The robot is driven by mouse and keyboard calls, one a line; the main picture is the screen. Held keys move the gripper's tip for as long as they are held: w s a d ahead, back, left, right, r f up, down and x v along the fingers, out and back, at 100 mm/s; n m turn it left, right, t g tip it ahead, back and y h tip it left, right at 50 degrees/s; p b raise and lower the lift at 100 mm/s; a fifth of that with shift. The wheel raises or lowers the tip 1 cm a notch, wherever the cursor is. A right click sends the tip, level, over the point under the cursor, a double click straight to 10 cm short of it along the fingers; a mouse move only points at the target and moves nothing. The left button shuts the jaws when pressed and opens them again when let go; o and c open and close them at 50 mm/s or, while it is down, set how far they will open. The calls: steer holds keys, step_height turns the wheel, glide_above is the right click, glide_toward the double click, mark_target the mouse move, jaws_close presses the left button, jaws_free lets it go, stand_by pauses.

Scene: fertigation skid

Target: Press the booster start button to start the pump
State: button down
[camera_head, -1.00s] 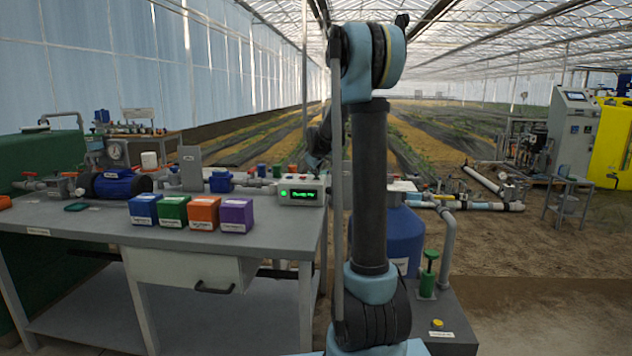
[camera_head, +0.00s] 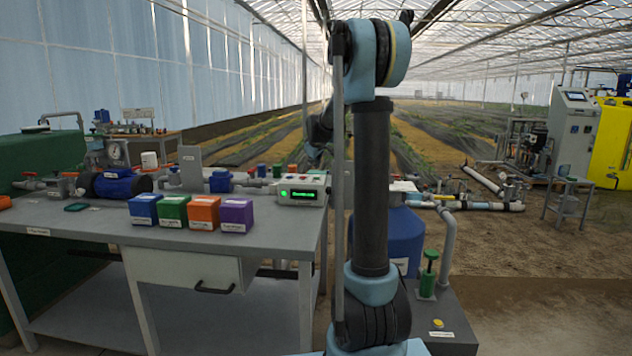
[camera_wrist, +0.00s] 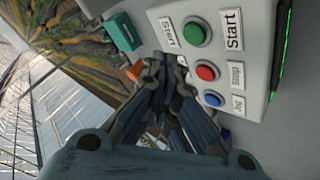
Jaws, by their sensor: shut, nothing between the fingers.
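The control box (camera_head: 302,190) stands at the right end of the bench in the head view, its green display lit. In the wrist view the light grey box (camera_wrist: 255,62) carries a green button (camera_wrist: 196,32) beside a "Start" label (camera_wrist: 231,30), a red button (camera_wrist: 207,72) beside a "Stop" label, and a blue button (camera_wrist: 213,99) beside a "Jog" label. My gripper (camera_wrist: 160,72) is shut and empty. Its fingertips appear left of the red button, below the green one in the picture; I cannot tell if they touch the box.
Blue, green, orange and purple boxes (camera_head: 236,215) stand in a row along the bench (camera_head: 90,232). A blue motor pump (camera_head: 120,184) and piping lie behind them. In the wrist view a teal block (camera_wrist: 122,31) is close to the box.

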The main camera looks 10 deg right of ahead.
steer(key=shift+r, duration=1.3)
steer(key=s+d+f+m+g, duration=0.1)
steer(key=s+f+m+g, duration=0.15)
steer(key=s, duration=1.25)
steer(key=s+f+m+g, duration=0.15)
steer(key=s+f, duration=0.25)
steer(key=s, duration=1.1)
steer(key=s+f+m+g, duration=0.1)
steer(key=s+f+m, duration=0.1)
steer(key=s+f, duration=0.6)
steer(key=s+f+m+g, duration=0.2)
steer(key=s+f, duration=0.5)
steer(key=s, duration=1.1)
steer(key=shift+s+f, duration=0.3)
steer(key=shift+f, duration=0.1)
steer(key=shift+w+f, duration=0.2)
steer(key=shift+w, duration=0.25)
